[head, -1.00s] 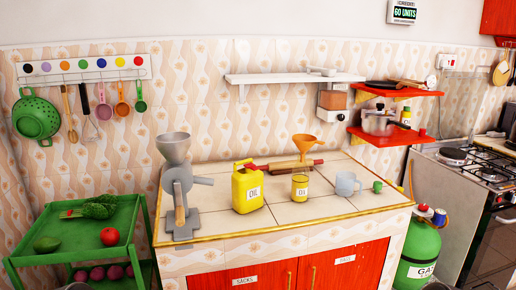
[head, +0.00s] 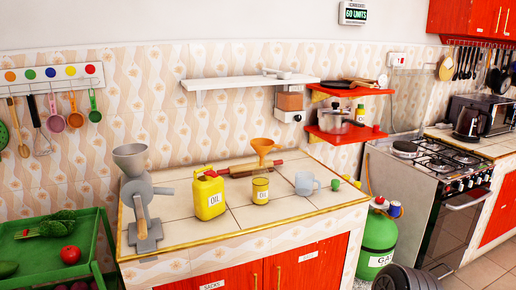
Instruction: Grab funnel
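An orange funnel (head: 262,147) stands upright on the tiled counter (head: 290,208), toward the back and near its middle. Its narrow end points down, and a rolling pin (head: 240,171) with red handles lies close to it. A small yellow oil tin (head: 260,190) stands in front of the funnel, and a yellow oil can (head: 208,197) stands to its left. Neither of my grippers can be made out in the head view, and nothing touches the funnel.
A grey grinder (head: 141,205) stands at the counter's left end. A pale blue mug (head: 305,184) and a small green item (head: 336,184) are on the right. A white shelf (head: 250,82) hangs above. A dark ridged shape (head: 405,279) shows at the bottom right, beside the green gas bottle (head: 376,245).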

